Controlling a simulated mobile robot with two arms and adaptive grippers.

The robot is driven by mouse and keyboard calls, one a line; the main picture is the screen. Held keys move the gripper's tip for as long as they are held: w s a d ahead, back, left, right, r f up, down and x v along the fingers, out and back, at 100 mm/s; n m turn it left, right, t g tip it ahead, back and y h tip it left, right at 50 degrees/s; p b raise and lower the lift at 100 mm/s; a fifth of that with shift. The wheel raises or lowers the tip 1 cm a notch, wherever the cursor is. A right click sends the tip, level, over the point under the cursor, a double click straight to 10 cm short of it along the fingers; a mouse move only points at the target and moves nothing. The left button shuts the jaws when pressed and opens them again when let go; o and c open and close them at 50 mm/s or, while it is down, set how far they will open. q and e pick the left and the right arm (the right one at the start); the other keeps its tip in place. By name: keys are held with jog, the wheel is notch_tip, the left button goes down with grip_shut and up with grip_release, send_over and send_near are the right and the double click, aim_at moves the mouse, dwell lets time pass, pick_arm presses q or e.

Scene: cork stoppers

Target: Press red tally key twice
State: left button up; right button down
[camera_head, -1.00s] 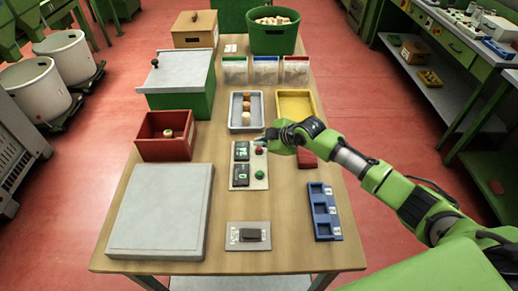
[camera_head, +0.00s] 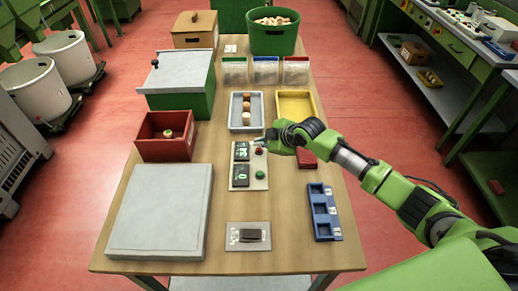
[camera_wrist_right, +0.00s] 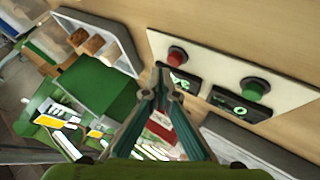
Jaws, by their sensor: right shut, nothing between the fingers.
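The tally panel (camera_head: 262,184) is a pale plate on the table with two dark displays and two round keys. My left gripper is not in view.
A grey tray with corks (camera_head: 234,123) and a yellow tray (camera_head: 313,115) lie behind the panel. A red box (camera_head: 147,148) stands left, a blue holder (camera_head: 316,229) right.

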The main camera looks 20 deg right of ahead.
aim_at(260, 150)
jog(key=shift+f, duration=0.4)
jog(key=shift+f+b, duration=0.5)
jog(key=shift+f, duration=0.05)
dwell(0.5)
jog(key=shift+r, duration=0.1)
jog(key=shift+r+p, duration=0.8)
jog(key=shift+r, duration=0.05)
notch_tip(260, 150, up, 5)
jog(key=p, duration=0.4)
dwell(0.4)
dwell(1.5)
